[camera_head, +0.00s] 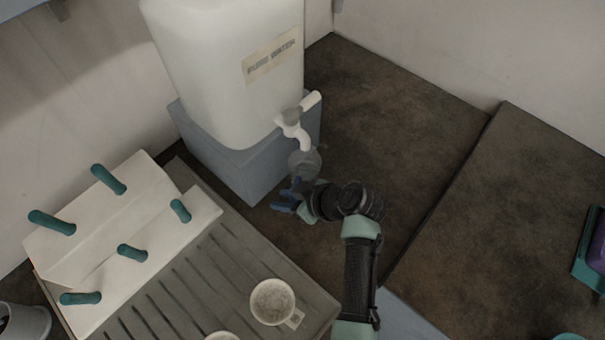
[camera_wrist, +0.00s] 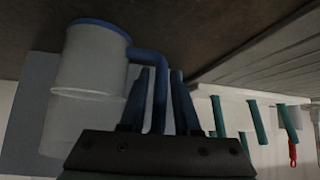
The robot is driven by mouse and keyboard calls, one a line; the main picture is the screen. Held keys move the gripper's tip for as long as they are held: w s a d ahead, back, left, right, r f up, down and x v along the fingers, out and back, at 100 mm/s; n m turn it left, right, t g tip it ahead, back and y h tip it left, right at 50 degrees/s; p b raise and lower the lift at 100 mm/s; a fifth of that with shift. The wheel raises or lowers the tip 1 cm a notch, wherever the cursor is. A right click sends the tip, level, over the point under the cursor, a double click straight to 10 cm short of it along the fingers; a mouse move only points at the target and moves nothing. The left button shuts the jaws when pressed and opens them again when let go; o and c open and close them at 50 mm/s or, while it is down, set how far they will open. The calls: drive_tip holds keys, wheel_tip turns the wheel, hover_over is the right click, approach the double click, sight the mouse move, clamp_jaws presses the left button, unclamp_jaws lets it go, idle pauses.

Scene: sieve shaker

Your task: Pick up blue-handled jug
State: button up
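The jug (camera_head: 304,163) is clear and stands under the tap of the water container in the head view, partly hidden by my arm. In the wrist view the jug (camera_wrist: 95,60) is at the left, with a blue rim and a blue handle (camera_wrist: 159,85). My gripper (camera_head: 286,205) is beside the jug. In the wrist view its two dark fingers (camera_wrist: 160,78) lie on either side of the handle, with narrow gaps visible, so it looks open around the handle. I cannot tell whether a finger touches it.
The white water container (camera_head: 215,75) stands on a blue-grey block (camera_head: 245,170) behind the jug. A drying rack (camera_head: 190,285) holds a white cup (camera_head: 271,302) and a white board (camera_head: 120,230) with teal pegs at the left.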

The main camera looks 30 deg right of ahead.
clamp_jaws()
idle(1.3)
